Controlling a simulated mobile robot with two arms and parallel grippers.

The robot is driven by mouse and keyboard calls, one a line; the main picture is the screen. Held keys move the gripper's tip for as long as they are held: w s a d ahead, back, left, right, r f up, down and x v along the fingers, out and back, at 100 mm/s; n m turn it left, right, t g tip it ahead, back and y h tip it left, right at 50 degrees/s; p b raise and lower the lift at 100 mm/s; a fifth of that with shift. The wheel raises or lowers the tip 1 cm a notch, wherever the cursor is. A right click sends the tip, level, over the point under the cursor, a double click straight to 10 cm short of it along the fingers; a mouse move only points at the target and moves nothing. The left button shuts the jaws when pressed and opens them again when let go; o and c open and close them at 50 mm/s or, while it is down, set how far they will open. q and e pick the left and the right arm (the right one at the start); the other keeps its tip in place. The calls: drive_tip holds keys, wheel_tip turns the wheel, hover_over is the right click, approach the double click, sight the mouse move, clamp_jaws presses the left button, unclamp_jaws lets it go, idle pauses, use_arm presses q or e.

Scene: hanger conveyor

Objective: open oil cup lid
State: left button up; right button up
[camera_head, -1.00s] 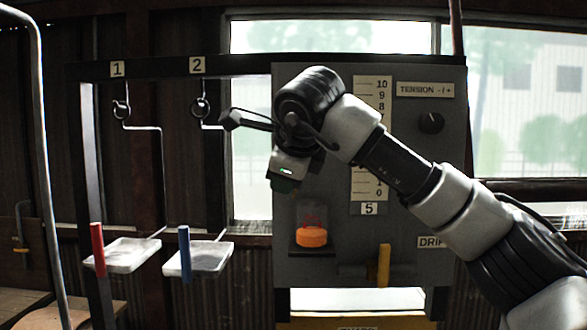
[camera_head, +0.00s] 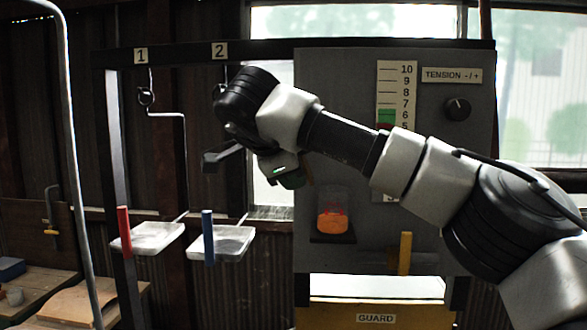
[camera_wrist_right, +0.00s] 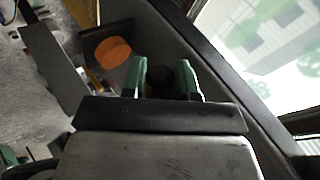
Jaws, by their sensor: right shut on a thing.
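The oil cup (camera_head: 333,222) is a clear cup with orange in its lower part, low on the left side of the grey panel (camera_head: 450,150). In the right wrist view the orange (camera_wrist_right: 113,53) shows to the left of my fingers. My right gripper (camera_head: 290,178) is up and to the left of the cup, near the panel's left edge, apart from the cup. In the right wrist view its green fingers (camera_wrist_right: 162,80) are shut on a dark round thing (camera_wrist_right: 160,83), mostly hidden, so I cannot tell what it is. My left gripper is not in view.
A yellow handle (camera_head: 405,253) stands right of the cup, above the yellow guard (camera_head: 375,315). Two white trays, one with a red handle (camera_head: 124,230) and one with a blue handle (camera_head: 208,236), hang at left. My right arm covers part of the scale (camera_head: 397,90).

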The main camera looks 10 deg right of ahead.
idle(0.5)
drive_tip(key=o, duration=0.9)
drive_tip(key=shift+w+a+f, duration=0.1)
drive_tip(key=b+v, duration=0.2)
drive_tip(key=v, duration=0.8)
drive_tip(key=shift+s+a+r+b, duration=0.2)
drive_tip(key=shift+s+b, duration=0.1)
drive_tip(key=shift+b, duration=0.1)
